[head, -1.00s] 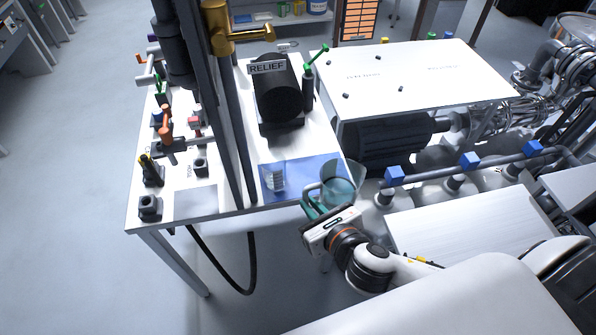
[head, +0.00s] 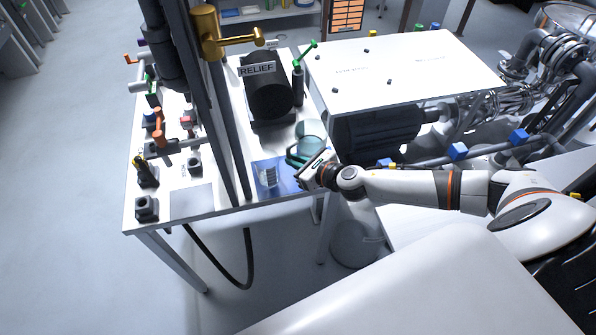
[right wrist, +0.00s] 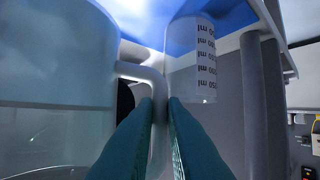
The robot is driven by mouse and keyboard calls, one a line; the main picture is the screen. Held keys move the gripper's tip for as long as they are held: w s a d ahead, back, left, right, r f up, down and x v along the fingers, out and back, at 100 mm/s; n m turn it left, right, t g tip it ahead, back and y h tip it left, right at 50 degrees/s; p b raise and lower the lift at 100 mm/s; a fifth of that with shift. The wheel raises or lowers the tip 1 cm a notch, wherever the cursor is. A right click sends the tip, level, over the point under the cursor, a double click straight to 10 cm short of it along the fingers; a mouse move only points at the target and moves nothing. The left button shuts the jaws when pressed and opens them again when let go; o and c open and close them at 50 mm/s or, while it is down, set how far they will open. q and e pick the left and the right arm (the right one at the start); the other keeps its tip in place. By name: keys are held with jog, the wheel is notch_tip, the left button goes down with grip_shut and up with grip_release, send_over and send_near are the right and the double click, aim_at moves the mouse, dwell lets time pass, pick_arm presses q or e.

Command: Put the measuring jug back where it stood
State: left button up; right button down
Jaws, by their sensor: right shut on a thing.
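The measuring jug (head: 311,131) is a clear, teal-tinted vessel with a handle, looking roughly upright in the head view. It fills the left of the right wrist view (right wrist: 52,65). My right gripper (head: 297,157) is shut on its handle, which shows between the teal fingers in the right wrist view (right wrist: 159,112). The jug is over the white bench, behind the blue mat (head: 291,186); whether it touches the bench I cannot tell. A small clear vessel with an ml scale (head: 267,177) stands on the mat and also shows in the right wrist view (right wrist: 200,62). My left gripper is out of view.
A black cylinder labelled RELIEF (head: 268,98) stands behind the mat. Dark upright pipes (head: 229,125) rise left of it. A white-topped machine (head: 400,72) is on the right. Valves crowd the bench's left. A clear bucket-like container (head: 354,246) is low beside the bench.

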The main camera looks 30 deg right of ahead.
jog(key=shift+f+b, duration=0.65)
jog(key=shift+f, duration=1.45)
jog(key=shift+f, duration=0.1)
jog(key=c, duration=1.5)
grip_release()
jog(key=shift+s, duration=0.15)
jog(key=shift+b+v, duration=1.1)
jog(key=shift+v, duration=4.8)
